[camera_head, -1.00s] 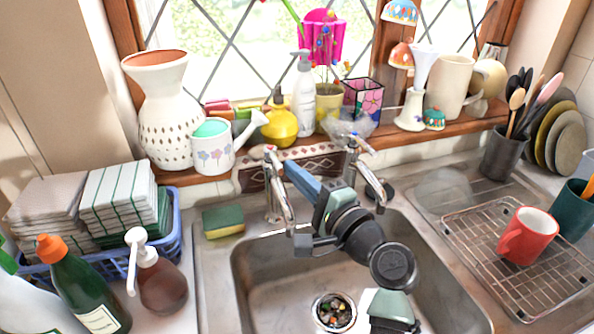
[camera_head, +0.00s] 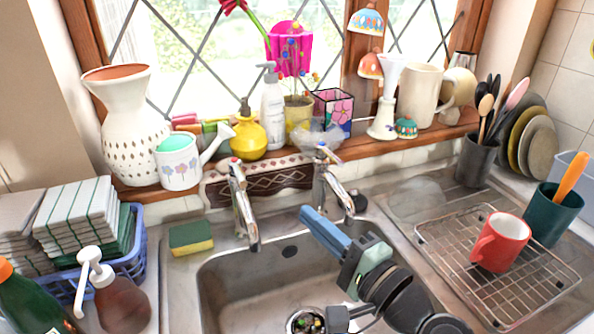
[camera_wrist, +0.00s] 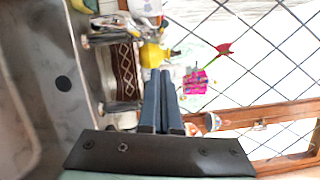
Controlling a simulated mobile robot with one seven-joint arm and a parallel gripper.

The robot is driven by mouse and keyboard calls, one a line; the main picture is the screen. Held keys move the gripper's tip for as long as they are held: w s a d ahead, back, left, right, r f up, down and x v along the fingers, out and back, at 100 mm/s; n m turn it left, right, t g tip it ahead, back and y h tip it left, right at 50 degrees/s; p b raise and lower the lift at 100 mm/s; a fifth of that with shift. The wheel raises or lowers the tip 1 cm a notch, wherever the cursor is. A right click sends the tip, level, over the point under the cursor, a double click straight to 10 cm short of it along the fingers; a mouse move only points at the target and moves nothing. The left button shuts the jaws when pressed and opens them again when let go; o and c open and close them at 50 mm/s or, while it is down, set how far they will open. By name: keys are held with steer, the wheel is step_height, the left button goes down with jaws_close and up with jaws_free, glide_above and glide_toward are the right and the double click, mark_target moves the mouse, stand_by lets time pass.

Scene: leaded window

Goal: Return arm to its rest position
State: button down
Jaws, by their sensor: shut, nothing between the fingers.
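My gripper (camera_head: 312,217) is above the sink, in front of the right tap (camera_head: 330,182), with its blue fingers together and nothing between them. My arm reaches in from the lower right of the head view. In the wrist view my gripper (camera_wrist: 160,75) shows its two fingers side by side, pointing toward the window side, with the taps to their left. The sink basin (camera_head: 225,285) lies below; my arm hides part of it.
A red mug (camera_head: 500,242) stands on the wire rack (camera_head: 455,235) to the right. A sponge (camera_head: 191,238) lies left of the left tap (camera_head: 243,205). The windowsill holds a white vase (camera_head: 125,130), a yellow pot (camera_head: 248,138) and a soap bottle (camera_head: 272,110). Dish towels (camera_head: 80,215) fill a blue basket.

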steer(key=a+r+n+t+h+p, duration=0.25)
steer(key=r+n, duration=0.25)
steer(key=r, duration=0.7)
steer(key=a+r+n+t+h+p, duration=0.1)
steer(key=r+n+t+h+p, duration=0.25)
steer(key=r, duration=0.95)
steer(key=s+r+n+t+h+p, duration=0.1)
steer(key=s+r+n+t+h, duration=0.1)
steer(key=s+r, duration=0.4)
steer(key=s+r+n+t+h+p, duration=0.1)
steer(key=s+r+t, duration=0.3)
steer(key=r, duration=0.9)
steer(key=s+a+n+h, duration=0.1)
steer(key=s, duration=0.2)
steer(key=shift+s+r+n+h, duration=0.25)
steer(key=shift+n+h, duration=0.05)
steer(key=shift+n, duration=0.05)
